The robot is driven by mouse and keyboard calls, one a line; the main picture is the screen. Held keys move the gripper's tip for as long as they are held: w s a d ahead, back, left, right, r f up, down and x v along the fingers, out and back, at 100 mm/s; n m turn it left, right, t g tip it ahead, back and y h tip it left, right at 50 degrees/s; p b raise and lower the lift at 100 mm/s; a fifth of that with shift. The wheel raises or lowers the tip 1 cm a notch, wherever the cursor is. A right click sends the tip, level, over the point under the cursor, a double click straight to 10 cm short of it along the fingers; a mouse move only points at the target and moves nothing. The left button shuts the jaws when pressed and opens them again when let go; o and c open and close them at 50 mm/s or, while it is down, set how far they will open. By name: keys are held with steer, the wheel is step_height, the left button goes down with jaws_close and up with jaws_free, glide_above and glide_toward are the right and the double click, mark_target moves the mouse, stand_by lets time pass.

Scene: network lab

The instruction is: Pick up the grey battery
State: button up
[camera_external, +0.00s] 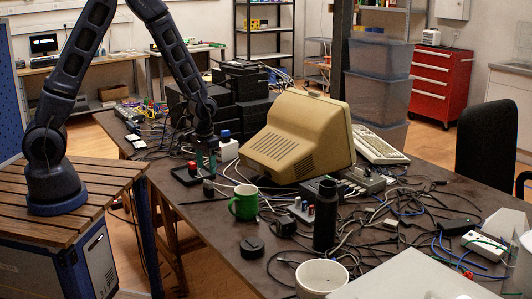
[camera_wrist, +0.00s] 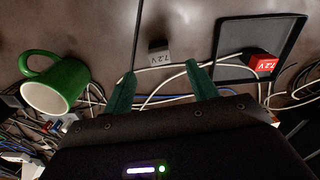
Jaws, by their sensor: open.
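In the external view my gripper (camera_external: 206,170) points down over the table, close to the black tray. A small dark block (camera_external: 208,188) stands below it there; I cannot tell surely if this is the grey battery.
A red battery (camera_wrist: 263,64) lies in the black tray (camera_wrist: 228,48), right of the grey one. A green mug (camera_external: 243,204) stands nearby. White cables (camera_wrist: 150,68) run close to the fingertips. A beige monitor (camera_external: 290,138), black bottle (camera_external: 325,215) and tangled cables crowd the table's right.

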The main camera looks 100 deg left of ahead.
mark_target(208, 182)
steer(key=shift+w+f, duration=0.15)
steer(key=shift+f, duration=3.85)
steer(key=c, duration=1.1)
